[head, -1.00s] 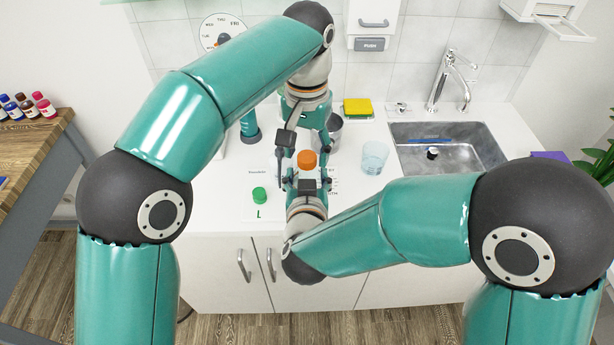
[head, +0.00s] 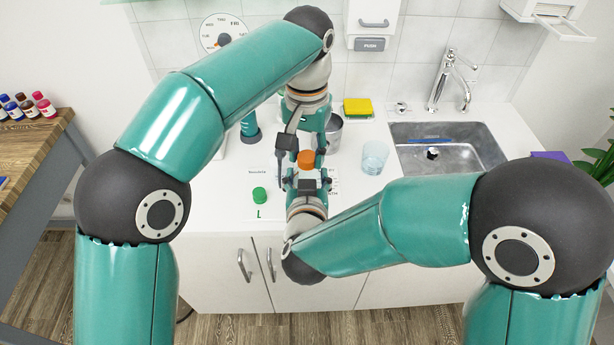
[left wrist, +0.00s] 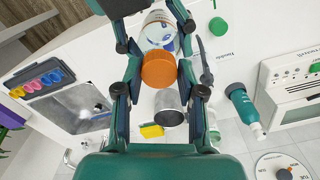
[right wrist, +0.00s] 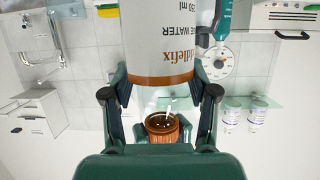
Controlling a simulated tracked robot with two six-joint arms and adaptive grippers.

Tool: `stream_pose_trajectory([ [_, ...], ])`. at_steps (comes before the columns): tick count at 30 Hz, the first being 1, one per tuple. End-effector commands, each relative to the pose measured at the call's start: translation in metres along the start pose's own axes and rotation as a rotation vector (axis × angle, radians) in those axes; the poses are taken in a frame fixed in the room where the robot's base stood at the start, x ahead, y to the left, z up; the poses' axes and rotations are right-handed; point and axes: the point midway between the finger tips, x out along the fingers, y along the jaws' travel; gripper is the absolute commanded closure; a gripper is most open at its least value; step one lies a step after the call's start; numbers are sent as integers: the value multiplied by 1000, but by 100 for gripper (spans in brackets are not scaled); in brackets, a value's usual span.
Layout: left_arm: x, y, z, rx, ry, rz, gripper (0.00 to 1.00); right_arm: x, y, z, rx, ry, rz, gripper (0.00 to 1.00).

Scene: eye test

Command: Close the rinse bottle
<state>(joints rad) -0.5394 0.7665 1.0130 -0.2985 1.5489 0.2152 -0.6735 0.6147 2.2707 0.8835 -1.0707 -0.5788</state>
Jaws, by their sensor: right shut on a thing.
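The rinse bottle stands out as white with a printed label in the right wrist view (right wrist: 170,50); its upper part shows in the left wrist view (left wrist: 160,28). My right gripper (head: 306,179) is shut on its body. The orange cap (head: 306,157) is at the bottle's neck end and also shows in the left wrist view (left wrist: 158,70).
A green cap (head: 259,195) lies on the counter by an L mark. A metal cup (head: 334,131) stands close behind the grippers. A clear glass (head: 375,157) and the sink (head: 450,149) are to the right. A yellow sponge (head: 357,108) lies at the back.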

Motion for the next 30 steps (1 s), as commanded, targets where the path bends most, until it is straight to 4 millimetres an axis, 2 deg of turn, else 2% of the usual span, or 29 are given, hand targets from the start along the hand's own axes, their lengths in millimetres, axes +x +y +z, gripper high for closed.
stream_pose_trajectory([
  [1, 0, 0, 0, -1, 0, 0, 50, 0, 0, 0, 1, 1, 1, 100],
  [3, 0, 0, 0, 0, 0, 0, 38, 0, 0, 0, 0, 1, 0, 100],
  [4, 0, 0, 0, 0, 0, 0, 35, 0, 0, 0, 0, 1, 0, 100],
  [16, -4, 0, 0, 0, 1, 1, 35, 0, 0, 0, 0, 1, 0, 100],
  [30, -57, 0, -2, -1, 2, 1, 35, 0, 0, 0, 0, 1, 0, 100],
])
